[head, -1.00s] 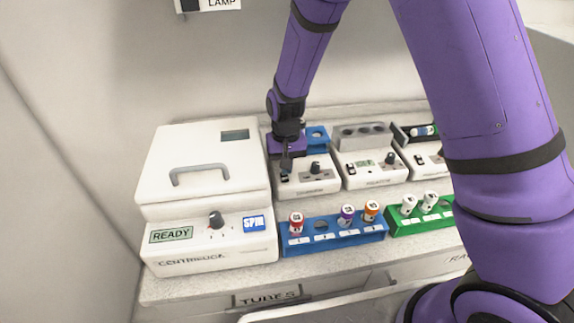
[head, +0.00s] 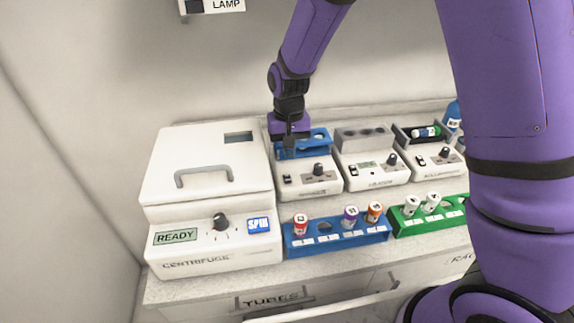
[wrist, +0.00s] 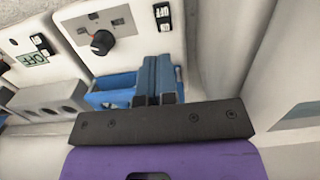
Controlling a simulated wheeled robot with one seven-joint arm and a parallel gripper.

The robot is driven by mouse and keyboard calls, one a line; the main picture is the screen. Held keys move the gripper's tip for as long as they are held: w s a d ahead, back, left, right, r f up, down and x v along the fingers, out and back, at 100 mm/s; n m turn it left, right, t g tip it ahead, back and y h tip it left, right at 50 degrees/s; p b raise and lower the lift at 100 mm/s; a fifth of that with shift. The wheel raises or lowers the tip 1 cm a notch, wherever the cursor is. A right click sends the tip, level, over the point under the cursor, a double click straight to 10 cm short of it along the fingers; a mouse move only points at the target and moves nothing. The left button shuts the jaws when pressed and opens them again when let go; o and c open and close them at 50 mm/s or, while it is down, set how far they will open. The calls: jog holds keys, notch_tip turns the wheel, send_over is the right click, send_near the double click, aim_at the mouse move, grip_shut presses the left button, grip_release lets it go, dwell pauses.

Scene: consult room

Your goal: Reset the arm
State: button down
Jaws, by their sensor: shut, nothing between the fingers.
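My gripper (head: 289,142) is shut and empty. In the head view it points down over the back of the left small white machine (head: 305,178), in front of that machine's blue tube holder (head: 318,140). In the wrist view the closed fingers (wrist: 158,82) show beside the blue holder (wrist: 112,88) and the machine's panel with a black knob (wrist: 102,42). I cannot tell whether the fingertips touch the holder.
A closed white centrifuge (head: 207,195) reading READY stands at left. A blue rack (head: 335,238) with several capped tubes and a green rack (head: 428,216) stand in front. Two more machines (head: 372,170) (head: 430,160) stand to the right. A drawer (head: 275,300) is below the counter's front edge.

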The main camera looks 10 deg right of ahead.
jog(key=s+d+r+t, duration=0.1)
jog(key=s+d+r, duration=0.15)
jog(key=r, duration=0.55)
jog(key=s+d+r, duration=0.1)
jog(key=d+r, duration=0.3)
jog(key=r, duration=0.4)
jog(key=s+d+r+t, duration=0.1)
jog(key=s+d+r, duration=0.2)
jog(key=s, duration=0.4)
jog(key=s+d+r+t, duration=0.2)
jog(key=s+d+r, duration=0.2)
jog(key=s, duration=0.4)
jog(key=s+d+r+t, duration=0.2)
jog(key=s+d+r, duration=0.1)
jog(key=s+d, duration=0.2)
jog(key=s, duration=0.2)
jog(key=shift+s+d+r, duration=0.3)
